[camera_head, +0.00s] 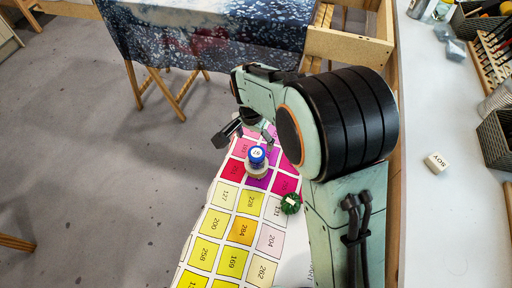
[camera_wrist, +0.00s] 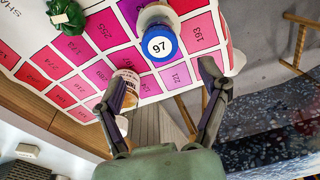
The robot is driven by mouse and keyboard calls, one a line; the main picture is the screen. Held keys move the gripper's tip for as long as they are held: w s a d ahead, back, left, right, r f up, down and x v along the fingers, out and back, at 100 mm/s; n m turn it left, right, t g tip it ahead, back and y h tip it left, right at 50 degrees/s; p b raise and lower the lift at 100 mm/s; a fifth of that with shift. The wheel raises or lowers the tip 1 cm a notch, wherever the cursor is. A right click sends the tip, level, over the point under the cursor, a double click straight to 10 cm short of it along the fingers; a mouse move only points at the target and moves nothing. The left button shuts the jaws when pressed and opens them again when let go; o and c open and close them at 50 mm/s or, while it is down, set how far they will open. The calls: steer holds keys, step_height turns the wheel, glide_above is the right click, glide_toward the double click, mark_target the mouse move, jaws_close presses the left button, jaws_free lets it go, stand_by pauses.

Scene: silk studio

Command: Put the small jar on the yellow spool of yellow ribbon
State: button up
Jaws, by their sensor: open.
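A small jar with a blue lid marked 97 (camera_head: 257,158) stands upright on the colour chart; its lid (camera_wrist: 160,45) also shows in the wrist view. My gripper (camera_head: 238,128) is above the chart, just beyond the jar in the head view. In the wrist view its fingers (camera_wrist: 160,82) are spread apart, with the blue lid beyond their tips. A tan-labelled container (camera_wrist: 127,80) shows partly behind the left finger; I cannot tell what it is. I cannot make out a yellow spool of yellow ribbon in either view.
The chart (camera_head: 206,221) has numbered colour squares. A dark green object (camera_head: 290,203) lies on it near the jar, also in the wrist view (camera_wrist: 66,16). A grey-white worktop (camera_head: 440,225) at right holds a small white block (camera_head: 436,162). A cloth-covered table (camera_head: 200,35) stands behind.

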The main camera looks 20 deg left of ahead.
steer(key=shift+s+r, duration=0.15)
steer(key=shift+r, duration=0.75)
steer(key=s+d+r, duration=0.3)
steer(key=d+r, duration=0.2)
steer(key=d, duration=0.3)
steer(key=s+d+r+n, duration=0.1)
steer(key=s+d, duration=0.5)
steer(key=s, duration=0.3)
steer(key=s+d+r+n+g+y, duration=0.1)
steer(key=s+d+r+n, duration=0.1)
steer(key=s+d, duration=0.4)
steer(key=s, duration=0.3)
steer(key=shift+d+r+g, duration=0.3)
